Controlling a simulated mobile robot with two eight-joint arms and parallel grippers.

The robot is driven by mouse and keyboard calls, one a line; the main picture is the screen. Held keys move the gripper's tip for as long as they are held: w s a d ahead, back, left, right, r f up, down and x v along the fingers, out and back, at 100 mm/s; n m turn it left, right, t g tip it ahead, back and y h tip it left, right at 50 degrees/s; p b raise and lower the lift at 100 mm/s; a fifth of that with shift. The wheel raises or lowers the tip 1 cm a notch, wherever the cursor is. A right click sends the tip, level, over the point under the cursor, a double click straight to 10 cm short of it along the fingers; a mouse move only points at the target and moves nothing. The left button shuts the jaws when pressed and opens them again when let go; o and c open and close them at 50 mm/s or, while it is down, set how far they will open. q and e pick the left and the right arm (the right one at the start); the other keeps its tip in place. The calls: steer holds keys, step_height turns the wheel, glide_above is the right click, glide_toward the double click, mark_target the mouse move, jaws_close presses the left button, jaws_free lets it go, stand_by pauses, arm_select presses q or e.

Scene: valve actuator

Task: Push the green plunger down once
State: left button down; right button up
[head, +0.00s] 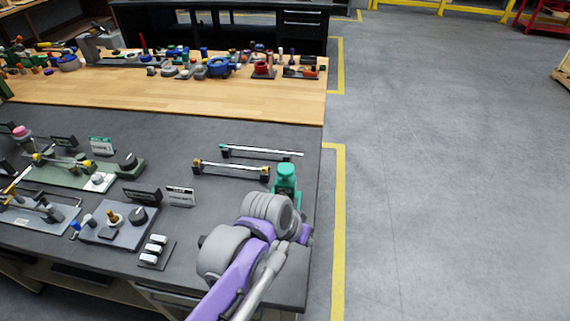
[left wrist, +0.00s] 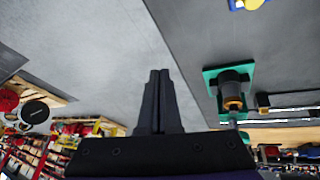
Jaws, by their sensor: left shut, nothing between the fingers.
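The green plunger (head: 286,174) stands upright near the right edge of the dark table, just beyond my left wrist; its lower part is partly hidden by my arm. In the left wrist view, its unit (left wrist: 234,103) shows a green base plate, a dark body and a brass-coloured collar, to the right of my fingers. My left gripper (left wrist: 158,72) is shut and empty, with a visible gap between it and the plunger unit in that view. In the head view my left arm's grey and purple links hide the fingertips. My right gripper is not in view.
Two low bars on end blocks (head: 231,169) lie beyond the plunger. Panels with knobs and levers (head: 118,222) and a small plate with white switches (head: 155,251) stand to the left. Open floor (head: 450,180) lies to the right, past a yellow line.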

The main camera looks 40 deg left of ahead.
arm_select(q)
steer(key=w+a+r+n+t+h+p, duration=0.2)
steer(key=w+a+r+n+t, duration=0.1)
steer(key=w+a+r, duration=1)
steer(key=a+r, duration=0.2)
steer(key=a, duration=0.2)
steer(key=shift+p, duration=0.4)
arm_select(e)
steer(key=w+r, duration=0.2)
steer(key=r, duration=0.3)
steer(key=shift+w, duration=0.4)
arm_select(q)
steer(key=b, duration=0.4)
glide_above(282, 170)
step_height(282, 170, down, 8)
steer(key=shift+r, duration=0.15)
steer(key=shift+w+f+b, duration=0.1)
steer(key=shift+f+b, duration=0.35)
steer(key=shift+f, duration=0.1)
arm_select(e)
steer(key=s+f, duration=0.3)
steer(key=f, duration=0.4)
arm_select(q)
steer(key=shift+f, duration=0.1)
steer(key=shift+f, duration=0.3)
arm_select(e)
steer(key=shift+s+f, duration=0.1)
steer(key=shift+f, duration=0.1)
